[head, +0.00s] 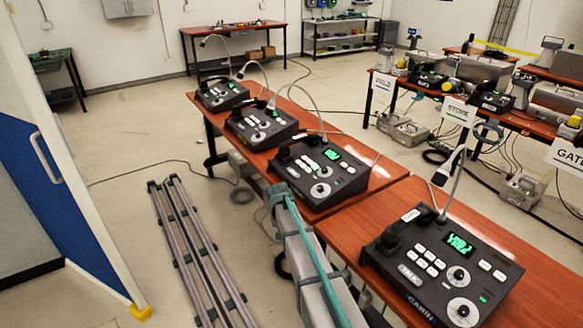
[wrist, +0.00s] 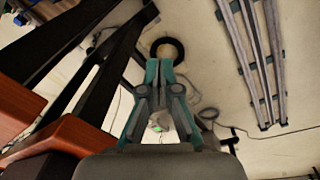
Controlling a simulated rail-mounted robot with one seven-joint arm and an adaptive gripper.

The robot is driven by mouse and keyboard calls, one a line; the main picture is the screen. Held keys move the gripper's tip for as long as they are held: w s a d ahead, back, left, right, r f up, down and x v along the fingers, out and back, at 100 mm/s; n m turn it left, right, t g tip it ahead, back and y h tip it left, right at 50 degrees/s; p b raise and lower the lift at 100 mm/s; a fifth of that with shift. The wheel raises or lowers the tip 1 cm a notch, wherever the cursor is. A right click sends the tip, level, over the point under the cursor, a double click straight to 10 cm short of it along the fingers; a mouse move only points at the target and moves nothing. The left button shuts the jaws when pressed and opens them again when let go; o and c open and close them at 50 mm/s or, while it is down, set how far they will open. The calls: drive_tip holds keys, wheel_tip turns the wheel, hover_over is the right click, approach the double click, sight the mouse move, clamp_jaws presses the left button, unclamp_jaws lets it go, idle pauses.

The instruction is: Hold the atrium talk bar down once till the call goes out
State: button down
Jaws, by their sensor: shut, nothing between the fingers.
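Several dark paging consoles with gooseneck microphones stand on red-brown tables. The nearest console (head: 398,243) has a lit green display, a pale bar marked TALK (head: 411,275) and a front label that looks like CABIN. Left of it along the row are a second console (head: 345,183), a third console (head: 284,127) and a fourth console (head: 240,91). Their labels are too small to read, so I cannot tell which is the atrium one. My gripper (wrist: 165,66) is shut and empty in the wrist view, above the floor beside a table, touching no console.
The near table (head: 540,235) adjoins the table to its left (head: 380,178). Grey rails (head: 190,245) lie on the floor at left. Tables at right carry signs reading FIELD (head: 383,82), STORE (head: 457,110) and GATE (head: 565,155). A blue-and-white door (head: 60,170) stands at left; floor beyond the rails is mostly open.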

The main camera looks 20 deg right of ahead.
sight(293, 172)
drive_tip(key=w+d+r+m, duration=0.1)
drive_tip(key=w+r+m, duration=0.2)
drive_tip(key=w+r, duration=0.4)
drive_tip(key=w+d+r+m+h+p, duration=0.1)
drive_tip(key=w+r+m, duration=0.3)
drive_tip(key=r, duration=1.4)
drive_tip(key=w+d+r+m, duration=0.1)
drive_tip(key=w+r+m, duration=0.3)
drive_tip(key=w+r, duration=0.6)
wheel_tip(293, 172, up, 3)
drive_tip(key=shift+w+f+t+h, duration=0.2)
drive_tip(key=shift+w+t+h, duration=0.05)
drive_tip(key=shift+t+h, duration=0.05)
drive_tip(key=p+x, duration=0.6)
drive_tip(key=x, duration=1.7)
drive_tip(key=shift+d+f+p, duration=0.15)
drive_tip(key=shift+f+p, duration=0.05)
drive_tip(key=shift+p, duration=0.15)
drive_tip(key=shift+f, duration=0.35)
